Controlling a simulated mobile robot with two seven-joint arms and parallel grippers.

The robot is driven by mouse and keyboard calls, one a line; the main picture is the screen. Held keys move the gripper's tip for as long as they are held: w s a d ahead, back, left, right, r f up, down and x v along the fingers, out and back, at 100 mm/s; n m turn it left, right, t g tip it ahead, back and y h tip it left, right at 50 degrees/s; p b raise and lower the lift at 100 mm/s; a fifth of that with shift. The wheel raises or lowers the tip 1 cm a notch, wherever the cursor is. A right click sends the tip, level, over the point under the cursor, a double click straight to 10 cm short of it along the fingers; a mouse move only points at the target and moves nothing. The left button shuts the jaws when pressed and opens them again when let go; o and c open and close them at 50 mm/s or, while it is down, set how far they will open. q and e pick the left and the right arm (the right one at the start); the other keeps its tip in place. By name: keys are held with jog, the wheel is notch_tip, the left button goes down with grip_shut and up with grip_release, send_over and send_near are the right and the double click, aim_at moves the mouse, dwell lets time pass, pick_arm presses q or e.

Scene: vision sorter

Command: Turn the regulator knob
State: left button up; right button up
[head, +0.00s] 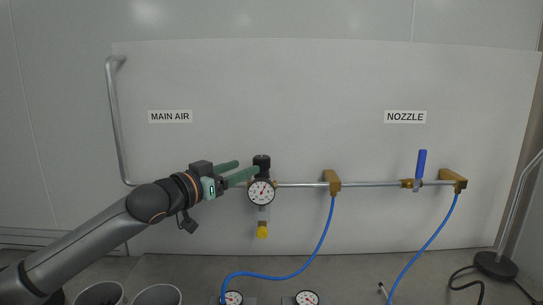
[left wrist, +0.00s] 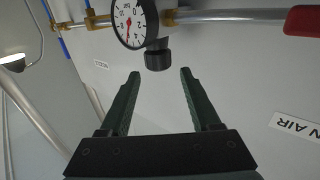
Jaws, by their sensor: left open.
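The regulator knob (head: 262,161) is a black cylinder on top of the regulator, above the round white gauge (head: 261,192) with a red needle. My left gripper (head: 247,167) is open and comes in from the left, its green fingers pointing at the knob. In the left wrist view, the knob (left wrist: 158,60) sits just beyond the gap between the open fingertips (left wrist: 160,73), roughly centred. The gauge (left wrist: 133,24) is behind it there, appearing upside down. No contact with the knob is clear. My right gripper is not in view.
A metal pipe (head: 305,184) runs right to a blue-handled valve (head: 421,165) under the NOZZLE label (head: 405,117). Blue hoses (head: 323,245) hang below. A red handle (left wrist: 302,20) is at the wrist view's upper right. The panel (head: 300,80) above the pipe is clear.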

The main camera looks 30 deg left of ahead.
aim_at(256, 162)
pick_arm(q)
jog(key=w, duration=0.1)
jog(key=w+p, duration=0.1)
jog(key=w, duration=0.1)
jog(key=w+p, duration=0.1)
jog(key=shift+w+d+r, duration=0.2)
jog(key=shift+w+d, duration=0.1)
jog(key=shift+d, duration=0.1)
jog(key=w, duration=0.1)
jog(key=w+p, duration=0.1)
jog(key=w, duration=0.3)
jog(key=shift+d+f, duration=0.15)
jog(key=shift+d, duration=0.15)
jog(key=shift+w+d+f+p, duration=0.15)
jog(key=shift+w+p, duration=0.2)
jog(key=shift+w, duration=0.35)
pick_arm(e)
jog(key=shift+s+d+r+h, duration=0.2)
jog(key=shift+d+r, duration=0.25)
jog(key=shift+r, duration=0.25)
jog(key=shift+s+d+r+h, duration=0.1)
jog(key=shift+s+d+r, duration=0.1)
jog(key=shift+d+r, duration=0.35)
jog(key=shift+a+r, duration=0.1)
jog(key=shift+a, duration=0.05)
pick_arm(q)
grip_shut()
